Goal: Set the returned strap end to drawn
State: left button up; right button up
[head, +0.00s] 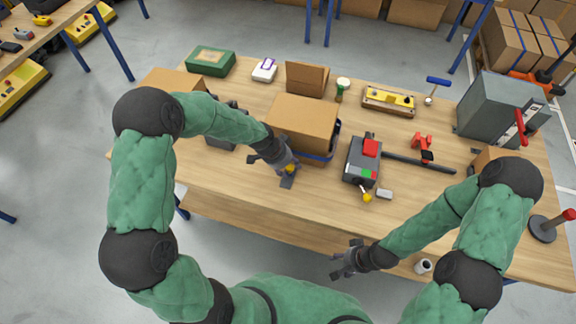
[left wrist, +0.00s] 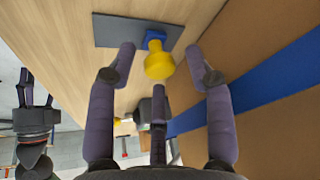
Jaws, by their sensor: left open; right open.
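A cardboard box (head: 303,115) stands on the table with a blue strap (head: 318,157) around its lower part; the strap also shows along the box in the left wrist view (left wrist: 280,78). A yellow knob (left wrist: 159,62) on a blue base, apparently the strap end, is at a dark grey plate (left wrist: 112,31) beside the box. In the head view the knob (head: 291,169) is partly covered by my left gripper (head: 286,167). That gripper is open, its fingers spread either side of the knob. My right gripper (head: 343,261) is open and empty in front of the table edge.
A grey device (head: 361,165) with a red block and yellow knob (head: 367,197) stands right of the box. A dark bar (head: 425,163) and red clamp (head: 422,142) are further right.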

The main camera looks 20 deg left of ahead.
aim_at(284, 186)
pick_arm(q)
grip_shut()
jog(key=s, duration=0.4)
jog(key=shift+s+a+p, duration=0.1)
jog(key=shift+s+p, duration=0.2)
jog(key=shift+s, duration=0.1)
grip_release()
